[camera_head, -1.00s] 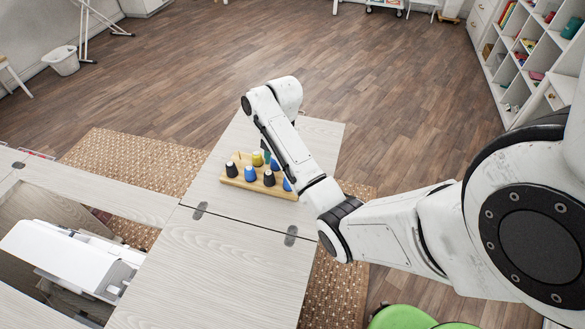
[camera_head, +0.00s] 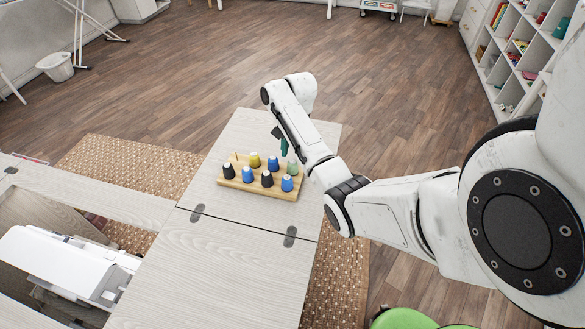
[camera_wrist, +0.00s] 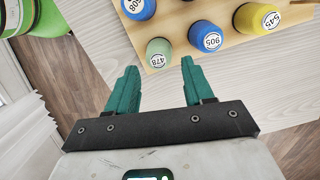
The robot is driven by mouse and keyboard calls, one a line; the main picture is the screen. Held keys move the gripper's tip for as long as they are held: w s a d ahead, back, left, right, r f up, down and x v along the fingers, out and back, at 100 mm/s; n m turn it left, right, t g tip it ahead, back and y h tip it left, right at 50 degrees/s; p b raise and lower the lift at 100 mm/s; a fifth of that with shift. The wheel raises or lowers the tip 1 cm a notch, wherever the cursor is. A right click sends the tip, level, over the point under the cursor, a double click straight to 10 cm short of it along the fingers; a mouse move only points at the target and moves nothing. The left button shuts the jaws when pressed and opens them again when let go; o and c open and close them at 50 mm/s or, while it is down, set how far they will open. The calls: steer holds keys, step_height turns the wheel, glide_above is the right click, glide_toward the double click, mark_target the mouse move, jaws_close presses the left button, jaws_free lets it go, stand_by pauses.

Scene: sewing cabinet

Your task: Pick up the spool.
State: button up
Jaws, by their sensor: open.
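Several spools stand upright on a wooden rack (camera_head: 250,189), among them a yellow spool (camera_head: 255,160), a black spool (camera_head: 229,172) and a blue spool (camera_head: 287,184). A pale green spool (camera_head: 292,168) stands at the rack's right end. In the wrist view, the pale green spool (camera_wrist: 158,53) is labelled 478, at the row's end beside a blue spool (camera_wrist: 206,36) labelled 905. My gripper (camera_wrist: 158,66) is open, its teal fingers on either side of the green spool's near end, holding nothing. In the head view, my gripper (camera_head: 284,147) is above the rack's right back part.
The rack stands on a pale wooden cabinet top (camera_head: 200,265), bare in front of it. A white sewing machine (camera_head: 65,260) lies in the opening at left. A green seat (camera_head: 405,318) is at the bottom. A woven rug (camera_head: 130,165) lies on the floor.

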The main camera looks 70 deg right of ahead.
mark_target(293, 163)
steer(key=f, duration=0.2)
steer(key=a+f, duration=0.1)
steer(key=f, duration=0.1)
steer(key=shift+a+f, duration=0.1)
steer(key=shift+f, duration=0.25)
steer(key=shift+c, duration=0.4)
steer(key=c, duration=0.7)
step_height(293, 163, up, 10)
steer(key=shift+r+p, duration=0.1)
steer(key=shift+p, duration=1.15)
steer(key=shift+w, duration=0.1)
